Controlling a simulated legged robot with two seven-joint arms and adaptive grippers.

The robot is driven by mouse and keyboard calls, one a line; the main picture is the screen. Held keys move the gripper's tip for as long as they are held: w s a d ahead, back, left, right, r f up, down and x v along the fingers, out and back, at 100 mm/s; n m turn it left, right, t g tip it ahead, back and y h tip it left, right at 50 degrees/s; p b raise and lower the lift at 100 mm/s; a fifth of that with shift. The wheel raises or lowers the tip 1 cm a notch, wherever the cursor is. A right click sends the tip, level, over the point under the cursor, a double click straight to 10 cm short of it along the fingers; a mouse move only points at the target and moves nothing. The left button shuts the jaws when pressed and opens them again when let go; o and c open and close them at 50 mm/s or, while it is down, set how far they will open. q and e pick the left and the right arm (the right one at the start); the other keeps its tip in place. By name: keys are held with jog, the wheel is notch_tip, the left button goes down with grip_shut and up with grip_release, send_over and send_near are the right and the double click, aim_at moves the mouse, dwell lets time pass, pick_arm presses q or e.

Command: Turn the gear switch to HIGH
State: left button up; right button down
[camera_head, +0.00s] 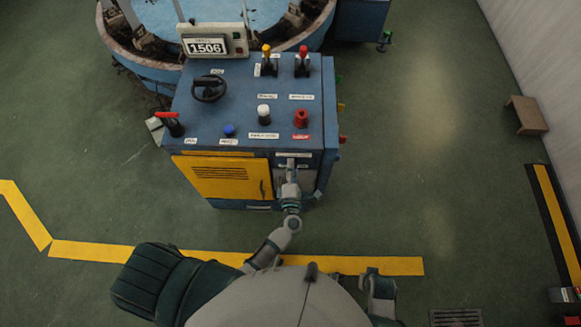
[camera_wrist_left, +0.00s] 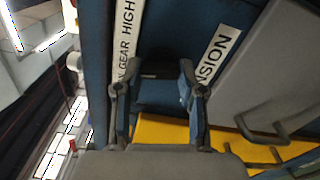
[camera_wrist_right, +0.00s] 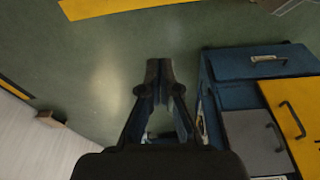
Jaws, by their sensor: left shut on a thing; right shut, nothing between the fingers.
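The gear switch, a dark piece (camera_wrist_left: 152,72) under the white "GEAR HIGH" label (camera_wrist_left: 124,45), lies between my left gripper's fingers. My left gripper (camera_wrist_left: 155,85) is shut on it, with the fingers still some way apart. In the head view my left gripper (camera_head: 290,168) reaches the upper right of the blue machine's front (camera_head: 319,182) and hides the switch there. Which way the switch points cannot be told. My right gripper (camera_wrist_right: 160,72) is shut and empty, over the floor to the side of the machine.
The machine's top carries a black handwheel (camera_head: 209,88), a red-handled lever (camera_head: 171,123), several buttons and a display reading 1506 (camera_head: 206,47). A yellow door (camera_head: 223,178) is left of my gripper. A grey panel (camera_wrist_left: 275,75) with a handle is close by.

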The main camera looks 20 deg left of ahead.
pick_arm(q)
jog(key=shift+s+d+f+m+p, duration=0.15)
jog(key=shift+m+p, duration=1.05)
jog(key=shift+m, duration=0.75)
jog(key=shift+w+d+m+p, duration=0.1)
jog(key=shift+m+p, duration=1.1)
jog(key=shift+m, duration=0.8)
jog(key=shift+s+d+f+m+p, duration=0.15)
jog(key=shift+m+p, duration=1.05)
jog(key=shift+m, duration=0.75)
pick_arm(e)
jog(key=s+f, duration=0.5)
jog(key=f, duration=0.3)
jog(key=s+d+f, duration=0.1)
jog(key=s+f, duration=0.4)
jog(key=f, duration=0.3)
jog(key=shift+s+d+f+g, duration=0.2)
jog(key=shift+d+f+g, duration=0.1)
jog(key=shift+f+g, duration=0.1)
pick_arm(q)
jog(key=o, duration=0.9)
jog(key=shift+o, duration=1.2)
jog(key=shift+w, duration=0.1)
jog(key=shift+r, duration=0.15)
pick_arm(e)
jog(key=shift+d, duration=0.1)
pick_arm(q)
jog(key=v, duration=0.7)
